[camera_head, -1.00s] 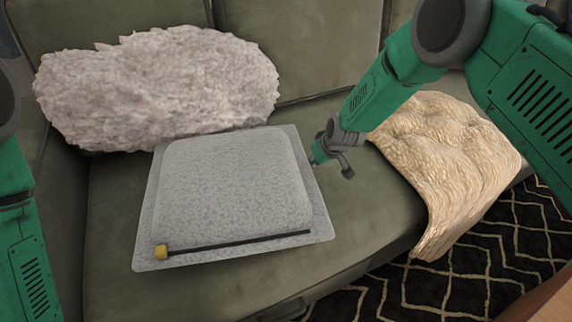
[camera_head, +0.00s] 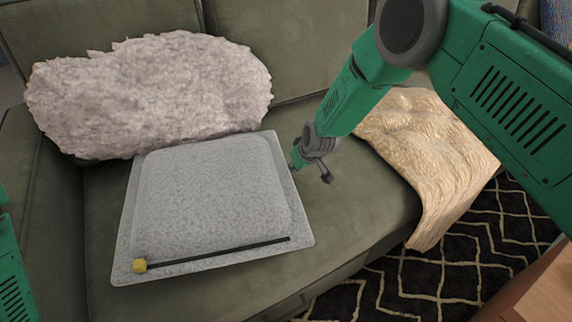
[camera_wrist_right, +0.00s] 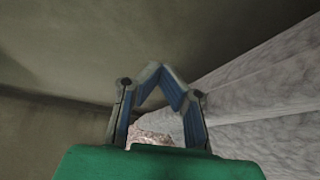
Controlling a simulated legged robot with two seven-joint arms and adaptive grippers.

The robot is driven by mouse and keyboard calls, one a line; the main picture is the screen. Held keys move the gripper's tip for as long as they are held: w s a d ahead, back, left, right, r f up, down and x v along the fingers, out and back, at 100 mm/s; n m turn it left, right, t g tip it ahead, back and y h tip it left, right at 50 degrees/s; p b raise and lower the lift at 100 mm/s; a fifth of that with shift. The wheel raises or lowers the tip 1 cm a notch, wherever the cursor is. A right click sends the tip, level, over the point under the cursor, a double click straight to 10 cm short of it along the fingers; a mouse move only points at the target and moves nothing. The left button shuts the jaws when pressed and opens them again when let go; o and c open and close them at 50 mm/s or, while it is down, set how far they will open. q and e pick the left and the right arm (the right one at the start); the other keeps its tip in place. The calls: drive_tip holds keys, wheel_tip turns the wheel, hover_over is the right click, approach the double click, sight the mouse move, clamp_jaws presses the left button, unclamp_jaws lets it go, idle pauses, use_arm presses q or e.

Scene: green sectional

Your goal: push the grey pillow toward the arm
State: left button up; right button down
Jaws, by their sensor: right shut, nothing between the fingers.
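The grey pillow (camera_head: 215,195) is a flat square with a dark strip and a small yellow tab along its near edge. It lies on the green sofa seat, in front of a fluffy pillow. My right gripper (camera_head: 297,163) is shut and empty at the pillow's right edge; its fingertips look close against it, but contact is hard to tell. In the right wrist view, my gripper's fingers (camera_wrist_right: 160,70) meet at the tips, with the grey pillow (camera_wrist_right: 265,100) along their right side. Only part of my left arm shows at the left edge; its gripper is out of view.
The fluffy pinkish-grey pillow (camera_head: 155,95) leans on the backrest. The sofa's left arm (camera_head: 40,200) is left of the grey pillow, with a strip of seat between. A wooden surface (camera_head: 545,290) is at lower right.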

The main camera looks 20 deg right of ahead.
drive_tip(key=shift+w+d, duration=0.15)
drive_tip(key=shift+d, duration=0.4)
drive_tip(key=shift+w+d, duration=0.25)
drive_tip(key=shift+d, duration=0.65)
drive_tip(key=shift+w+d, duration=0.2)
drive_tip(key=shift+d, duration=0.7)
wheel_tip(320, 180, up, 14)
drive_tip(key=p, duration=1)
